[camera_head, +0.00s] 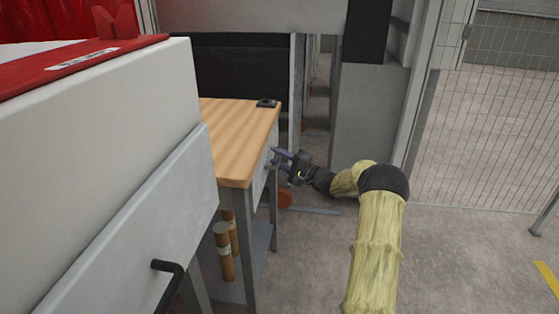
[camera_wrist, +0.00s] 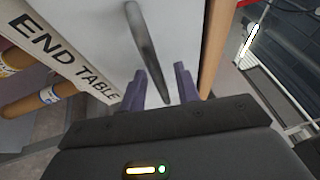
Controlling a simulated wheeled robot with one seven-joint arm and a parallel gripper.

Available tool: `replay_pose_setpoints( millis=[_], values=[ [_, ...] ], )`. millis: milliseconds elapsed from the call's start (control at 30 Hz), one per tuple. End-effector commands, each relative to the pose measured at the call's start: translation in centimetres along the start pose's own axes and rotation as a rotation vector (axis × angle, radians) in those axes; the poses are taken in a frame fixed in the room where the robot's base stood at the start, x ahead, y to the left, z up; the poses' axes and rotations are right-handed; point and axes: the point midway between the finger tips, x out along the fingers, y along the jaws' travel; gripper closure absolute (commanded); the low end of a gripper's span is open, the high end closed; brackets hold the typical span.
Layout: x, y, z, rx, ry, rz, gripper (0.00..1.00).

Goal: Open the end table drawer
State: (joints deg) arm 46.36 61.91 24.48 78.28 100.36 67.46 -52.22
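The end table (camera_head: 240,135) has a wooden top and stands left of my arm in the head view. Its pale drawer front (camera_wrist: 85,35) fills the upper wrist view, beside a strip lettered "END TABLE" (camera_wrist: 65,55). The drawer looks shut. A dark metal bar handle (camera_wrist: 145,40) runs down the drawer front, its lower part between my two purple fingers. My gripper (camera_wrist: 161,73) is open around the handle, with gaps showing; contact cannot be told. In the head view my gripper (camera_head: 277,157) is at the drawer front, and the handle is hard to make out.
A large white cabinet (camera_head: 100,120) with a black handle stands at the left front. Brown rolls (camera_head: 224,255) stand on the table's lower shelf. A small black object (camera_head: 266,103) lies on the tabletop. A mesh fence (camera_head: 485,130) is at right. Floor around my arm is mostly clear.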

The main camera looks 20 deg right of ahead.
Motion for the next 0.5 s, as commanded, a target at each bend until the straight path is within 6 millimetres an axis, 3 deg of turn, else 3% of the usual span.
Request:
replay_pose_setpoints(
  millis=[167, 333, 500],
  values=[
    [0.11, 0.02, 0.09, 0.001, -0.002, 0.000, 0.68],
    [0.12, 0.03, 0.13, 0.001, -0.002, 0.000, 0.98],
    [0.11, 0.04, 0.13, 0.000, -0.003, 0.000, 1.00]
  ],
)
